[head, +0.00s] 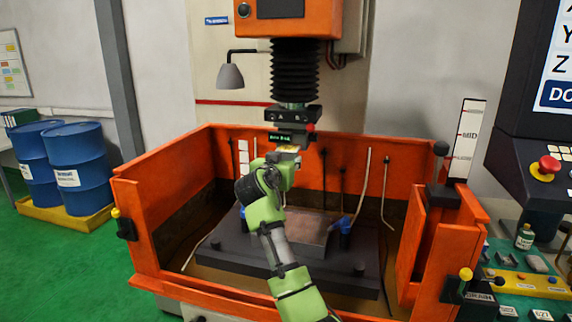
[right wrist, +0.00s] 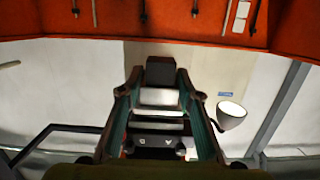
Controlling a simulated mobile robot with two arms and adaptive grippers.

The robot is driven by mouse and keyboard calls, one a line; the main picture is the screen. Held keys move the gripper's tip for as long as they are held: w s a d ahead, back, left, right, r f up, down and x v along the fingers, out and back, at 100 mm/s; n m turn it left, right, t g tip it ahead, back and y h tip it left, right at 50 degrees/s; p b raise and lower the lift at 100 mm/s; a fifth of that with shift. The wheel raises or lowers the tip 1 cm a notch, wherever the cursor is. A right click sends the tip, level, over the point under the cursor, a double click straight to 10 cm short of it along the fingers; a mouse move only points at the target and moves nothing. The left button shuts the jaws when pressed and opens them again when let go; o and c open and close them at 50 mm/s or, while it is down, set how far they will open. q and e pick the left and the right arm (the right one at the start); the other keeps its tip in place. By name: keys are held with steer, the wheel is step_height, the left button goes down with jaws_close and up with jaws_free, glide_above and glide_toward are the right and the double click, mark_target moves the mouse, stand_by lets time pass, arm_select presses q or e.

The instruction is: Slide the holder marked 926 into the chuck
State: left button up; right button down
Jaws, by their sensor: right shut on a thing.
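The chuck (head: 291,115) hangs under the black bellows of the machine head in the head view, with a red knob on its right side and a small lit green display below. My right gripper (head: 284,165) is just below it, shut on a small pale metal holder (head: 287,150). The holder is close under the chuck; I cannot tell whether they touch. In the right wrist view the holder (right wrist: 160,97) sits between the two fingers of my right gripper (right wrist: 160,88). I cannot read the number 926 on it. My left gripper is not in view.
Orange tank walls (head: 165,190) surround the dark work table (head: 240,250), which carries a flat metal workpiece (head: 306,232). Thin rods and pipes stand along the back wall. A grey lamp (head: 230,77) hangs left of the chuck. Several small blocks lie on a green mat at right.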

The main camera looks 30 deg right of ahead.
steer(key=shift+r+b+x, duration=0.15)
steer(key=shift+x, duration=0.45)
steer(key=shift+r+b+x, duration=0.15)
steer(key=shift+x, duration=0.5)
steer(key=shift+r+b+x, duration=0.15)
steer(key=shift+b+x, duration=0.15)
steer(key=shift+x, duration=0.6)
steer(key=shift+r+b+x, duration=0.15)
steer(key=shift+b+x, duration=0.1)
steer(key=shift+x, duration=0.65)
steer(key=shift+w+d, duration=0.15)
steer(key=shift+f+b, duration=0.2)
steer(key=shift+b, duration=0.25)
steer(key=c, duration=1.4)
jaws_free()
